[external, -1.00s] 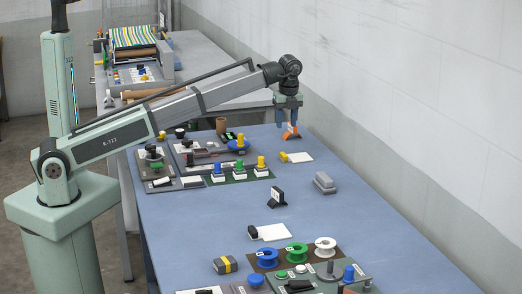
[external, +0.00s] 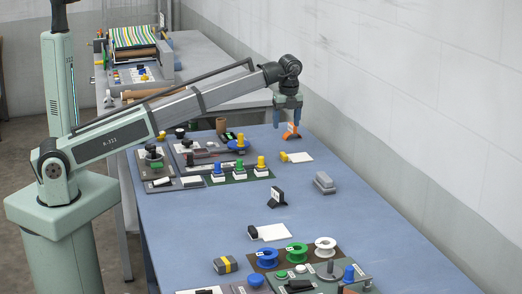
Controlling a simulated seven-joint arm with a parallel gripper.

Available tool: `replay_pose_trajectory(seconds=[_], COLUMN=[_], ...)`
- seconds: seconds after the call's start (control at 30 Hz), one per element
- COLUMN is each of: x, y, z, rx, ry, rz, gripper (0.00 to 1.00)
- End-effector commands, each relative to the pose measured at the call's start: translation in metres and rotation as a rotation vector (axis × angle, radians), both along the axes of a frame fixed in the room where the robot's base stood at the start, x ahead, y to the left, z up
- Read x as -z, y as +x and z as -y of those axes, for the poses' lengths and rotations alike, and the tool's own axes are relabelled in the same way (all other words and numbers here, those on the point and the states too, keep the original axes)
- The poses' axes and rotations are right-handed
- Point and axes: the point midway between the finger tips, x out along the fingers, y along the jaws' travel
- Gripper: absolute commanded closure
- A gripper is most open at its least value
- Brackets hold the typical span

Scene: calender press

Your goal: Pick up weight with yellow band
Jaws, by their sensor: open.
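The weight with the yellow band (external: 225,264) is a small dark grey block with a yellow stripe around it. It lies on the blue table near the front left edge. My gripper (external: 288,123) is at the far end of the table, well away from the weight, pointing down with its jaws apart. An orange block-like thing (external: 292,130) stands on the table just below the jaws. I cannot tell whether the fingers touch it.
Blue, green and white spools (external: 267,257) stand right of the weight. A black stand (external: 277,197), a grey block (external: 324,183) and a white card (external: 274,232) lie mid-table. Panels with coloured knobs (external: 240,168) sit at the back left. The table's right side is mostly clear.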

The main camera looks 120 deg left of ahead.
Motion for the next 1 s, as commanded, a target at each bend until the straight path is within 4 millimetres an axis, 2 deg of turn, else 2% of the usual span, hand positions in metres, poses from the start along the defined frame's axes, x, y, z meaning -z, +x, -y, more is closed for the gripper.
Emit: replay_pose_trajectory(seconds=[0.03, 0.17, 0.4, 0.53, 0.67, 0.8, 1.0], x=[0.0, 0.0, 0.0, 0.0, -0.001, -0.004, -0.01], y=[0.0, 0.0, 0.002, 0.019, 0.056, 0.103, 0.16], z=[0.0, 0.0, 0.001, 0.016, 0.051, 0.103, 0.184], rx=[0.0, 0.0, 0.003, 0.03, 0.093, 0.179, 0.301], ry=[0.0, 0.0, 0.0, 0.0, 0.001, 0.004, 0.009], rz=[0.0, 0.0, 0.0, 0.0, 0.001, 0.004, 0.01], gripper=[0.26, 0.15, 0.15, 0.15, 0.15, 0.15, 0.15])
